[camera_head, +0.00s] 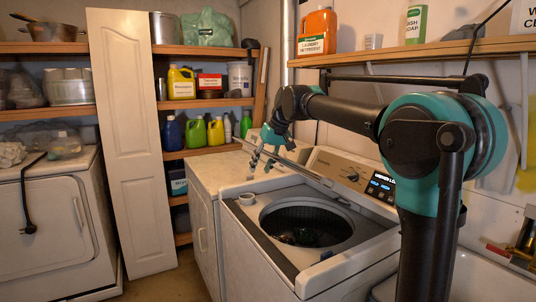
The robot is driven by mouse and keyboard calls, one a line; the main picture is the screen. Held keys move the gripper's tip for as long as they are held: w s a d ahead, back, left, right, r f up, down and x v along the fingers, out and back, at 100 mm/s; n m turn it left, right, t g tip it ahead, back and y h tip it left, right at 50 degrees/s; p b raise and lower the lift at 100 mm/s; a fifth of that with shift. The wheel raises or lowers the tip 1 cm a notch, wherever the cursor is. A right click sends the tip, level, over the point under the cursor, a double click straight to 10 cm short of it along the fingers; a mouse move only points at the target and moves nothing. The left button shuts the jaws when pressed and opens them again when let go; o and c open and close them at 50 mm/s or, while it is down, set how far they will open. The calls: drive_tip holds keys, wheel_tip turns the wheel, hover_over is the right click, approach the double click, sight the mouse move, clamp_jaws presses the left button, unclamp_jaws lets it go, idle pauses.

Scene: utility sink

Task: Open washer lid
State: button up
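The washer (262,238) is a white top-loader at the centre, with its round dark tub opening (306,224) exposed and dark contents inside. A thin pale panel (308,173), which looks like the washer lid seen nearly edge-on, slants across the back of the opening, in front of the control panel (352,176). My gripper (262,165) points downward at the left end of this panel. Its fingers look spread with a gap between them, and nothing shows held. Whether they touch the panel cannot be told.
A second white appliance (205,190) stands close against the washer's left side. A tall white door (128,140) stands left of it. Shelves with bottles are behind, and a wooden shelf (440,50) holds an orange detergent jug (317,32) above my arm.

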drive_tip(key=w+d+v, duration=0.1)
drive_tip(key=d+v, duration=0.1)
drive_tip(key=v, duration=1.7)
drive_tip(key=shift+d, duration=0.15)
idle(1.2)
drive_tip(key=shift+c, duration=0.5)
